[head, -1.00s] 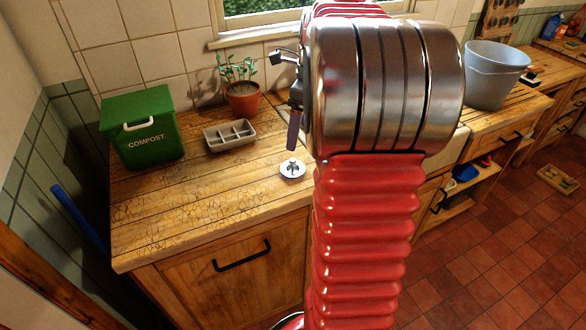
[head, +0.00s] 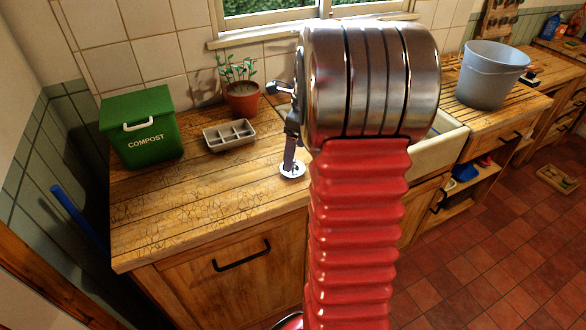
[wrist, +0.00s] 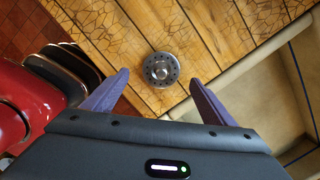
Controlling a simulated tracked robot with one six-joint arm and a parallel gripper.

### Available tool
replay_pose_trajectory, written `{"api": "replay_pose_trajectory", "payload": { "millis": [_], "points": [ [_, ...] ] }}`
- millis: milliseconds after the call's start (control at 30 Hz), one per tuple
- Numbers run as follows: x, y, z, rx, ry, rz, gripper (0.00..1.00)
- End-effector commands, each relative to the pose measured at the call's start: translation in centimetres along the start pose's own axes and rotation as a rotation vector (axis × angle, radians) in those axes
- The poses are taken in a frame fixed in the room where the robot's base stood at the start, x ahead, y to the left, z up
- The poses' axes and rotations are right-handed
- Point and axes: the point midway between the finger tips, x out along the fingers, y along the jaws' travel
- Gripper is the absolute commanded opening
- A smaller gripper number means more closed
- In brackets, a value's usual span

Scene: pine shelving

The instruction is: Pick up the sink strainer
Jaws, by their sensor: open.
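The sink strainer (head: 292,171) is a small round metal disc with a raised centre knob, lying on the wooden counter near its front edge. In the wrist view the strainer (wrist: 161,70) shows its ring of holes and its knob, just beyond and between the fingertips. My gripper (wrist: 158,82) is open, with its two purple fingers spread to either side and nothing held. In the head view my gripper (head: 290,162) points down close over the strainer and partly covers it; whether it touches cannot be told.
The counter (head: 200,195) is clear to the left of the strainer. Behind stand a grey divided tray (head: 229,143), a potted plant (head: 242,100) and a green compost bin (head: 142,128). A pale sink (head: 437,143) lies to the right, with a grey bucket (head: 490,78) beyond.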

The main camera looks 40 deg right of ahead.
Motion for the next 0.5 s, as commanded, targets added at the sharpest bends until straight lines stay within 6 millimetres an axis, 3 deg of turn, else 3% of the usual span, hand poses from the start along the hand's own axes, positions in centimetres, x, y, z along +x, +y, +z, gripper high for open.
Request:
{"api": "replay_pose_trajectory", "payload": {
  "millis": [300, 500],
  "points": [
    [4.0, -0.2, 0.0, -0.001, 0.001, 0.003, 0.79],
    [4.7, -0.2, 0.0, -0.001, 0.000, 0.000, 0.79]
  ]
}}
